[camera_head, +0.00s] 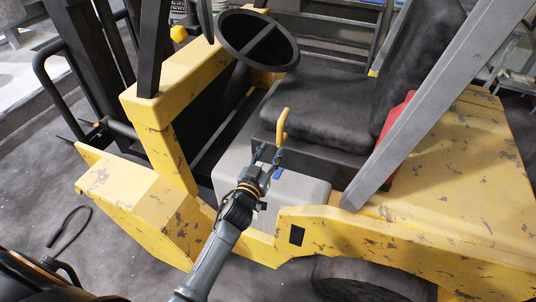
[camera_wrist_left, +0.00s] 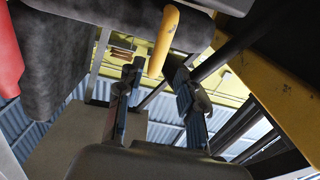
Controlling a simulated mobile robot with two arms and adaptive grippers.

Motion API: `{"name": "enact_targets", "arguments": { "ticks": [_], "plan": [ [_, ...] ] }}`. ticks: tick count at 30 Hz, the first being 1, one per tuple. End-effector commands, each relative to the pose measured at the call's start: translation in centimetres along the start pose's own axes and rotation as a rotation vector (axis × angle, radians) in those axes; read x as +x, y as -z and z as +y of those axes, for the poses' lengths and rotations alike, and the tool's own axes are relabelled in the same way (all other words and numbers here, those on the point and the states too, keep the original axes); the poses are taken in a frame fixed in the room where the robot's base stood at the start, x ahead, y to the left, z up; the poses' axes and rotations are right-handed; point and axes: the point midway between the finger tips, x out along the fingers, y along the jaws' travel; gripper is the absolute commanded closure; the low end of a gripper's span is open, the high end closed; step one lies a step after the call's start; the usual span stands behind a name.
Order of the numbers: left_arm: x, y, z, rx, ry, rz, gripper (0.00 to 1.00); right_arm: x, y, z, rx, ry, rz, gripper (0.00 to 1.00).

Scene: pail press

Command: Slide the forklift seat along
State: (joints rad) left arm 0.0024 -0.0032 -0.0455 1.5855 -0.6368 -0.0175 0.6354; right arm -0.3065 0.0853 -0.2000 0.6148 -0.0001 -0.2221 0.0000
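The forklift seat (camera_head: 318,108) is dark grey and worn, with a cushion and a tall backrest (camera_head: 415,55). It sits on a dark base inside the yellow forklift. A yellow curved lever (camera_head: 284,122) stands at the seat's near front corner. My left gripper (camera_head: 268,156) is just below the lever, in front of the seat base. In the left wrist view its two fingers (camera_wrist_left: 157,78) are apart, and the lower end of the yellow lever (camera_wrist_left: 163,42) shows between their tips. I cannot tell whether either finger touches it. The seat (camera_wrist_left: 60,60) shows at the upper left there. My right gripper is out of view.
A black steering wheel (camera_head: 258,40) is left of the seat. A grey sloping post (camera_head: 440,95) crosses in front of the backrest. A pale grey step box (camera_head: 300,192) lies below the seat. Yellow bodywork (camera_head: 400,238) and a wheel (camera_head: 365,282) are at the near side.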

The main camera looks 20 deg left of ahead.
Motion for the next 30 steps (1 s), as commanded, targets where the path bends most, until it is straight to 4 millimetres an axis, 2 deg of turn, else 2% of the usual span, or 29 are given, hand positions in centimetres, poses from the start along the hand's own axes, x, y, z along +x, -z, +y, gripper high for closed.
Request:
{"name": "enact_targets", "arguments": {
  "ticks": [5, 15, 17, 21, 30],
  "plan": [
    [2.4, -0.3, -0.1, 0.003, 0.000, 0.000, 0.63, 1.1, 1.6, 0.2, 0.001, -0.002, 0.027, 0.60],
    [7.5, -0.3, -0.1, 0.003, 0.001, 0.000, 0.63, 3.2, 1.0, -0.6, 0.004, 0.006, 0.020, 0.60],
    [7.3, -0.2, -0.1, 0.002, 0.001, -0.003, 0.73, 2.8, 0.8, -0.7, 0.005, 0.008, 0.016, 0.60],
    [7.2, -0.1, -0.1, 0.002, 0.001, -0.003, 1.00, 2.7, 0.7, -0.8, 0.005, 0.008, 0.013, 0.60],
    [7.2, 0.0, -0.9, 0.004, 0.002, -0.002, 1.00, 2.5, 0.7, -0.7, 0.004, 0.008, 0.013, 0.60]
  ]
}}
